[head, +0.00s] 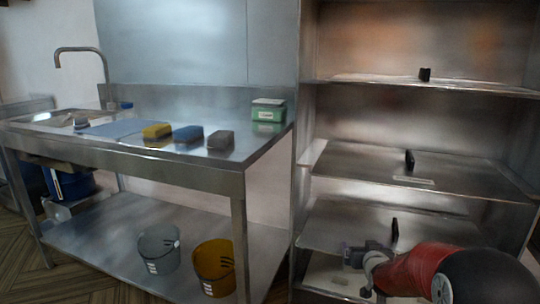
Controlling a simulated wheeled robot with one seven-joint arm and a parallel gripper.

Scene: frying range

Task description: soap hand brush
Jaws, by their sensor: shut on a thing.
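My gripper (355,256) is at the lower right, low in front of the shelf unit. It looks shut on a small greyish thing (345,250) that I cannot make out. No hand brush can be told for sure. On the steel table (170,168) lie a yellow block (157,131), a blue block (188,134) and a grey block (220,140), in a row near the front edge. A small grey object (81,122) sits by the sink (48,117), too small to name.
A green box with a white lid (268,110) stands at the table's back right. A grey bucket (158,249) and an amber bucket (214,267) stand on the lower shelf. Steel shelves (415,172) at right carry small black items (409,159). A blue bucket (69,182) is under the sink.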

